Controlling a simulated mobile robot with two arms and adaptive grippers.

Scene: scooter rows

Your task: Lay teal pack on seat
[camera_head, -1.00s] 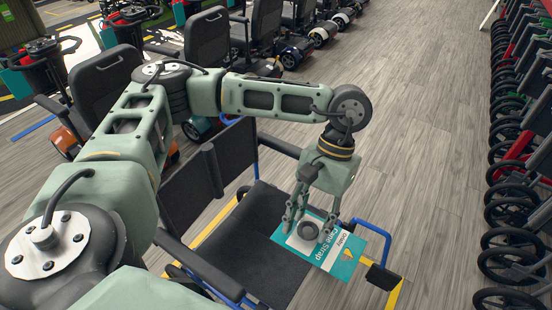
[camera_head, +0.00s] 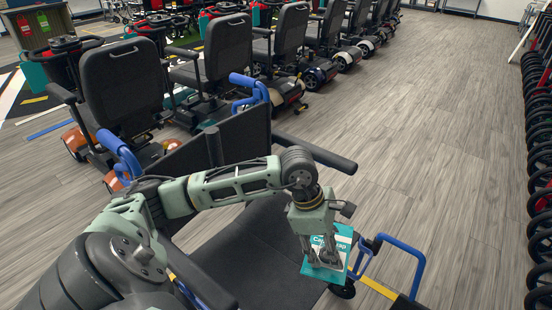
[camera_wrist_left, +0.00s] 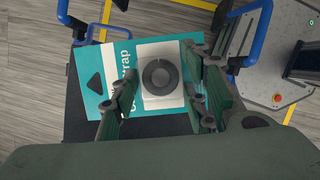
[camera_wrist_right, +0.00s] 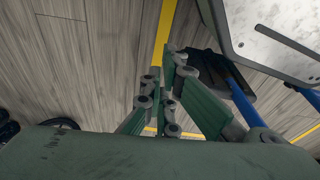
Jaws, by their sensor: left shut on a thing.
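The teal pack (camera_head: 328,252), a flat card with a white panel and a dark round coil, is held by my left gripper (camera_head: 322,258). In the left wrist view the pack (camera_wrist_left: 98,72) lies across the fingers, with the coil between them (camera_wrist_left: 162,100). In the head view the pack is by the front right edge of the black wheelchair seat (camera_head: 250,255). I cannot tell whether it touches the seat. My right gripper (camera_wrist_right: 165,85) shows only in its own wrist view, empty, its fingers close together over the floor; whether they meet is unclear.
The wheelchair has a black backrest (camera_head: 245,135), dark armrests (camera_head: 315,152) and a blue front frame (camera_head: 405,250). A row of mobility scooters (camera_head: 120,85) stands behind it. Folded wheeled frames (camera_head: 540,170) line the right edge. Wooden floor (camera_head: 440,130) between is clear.

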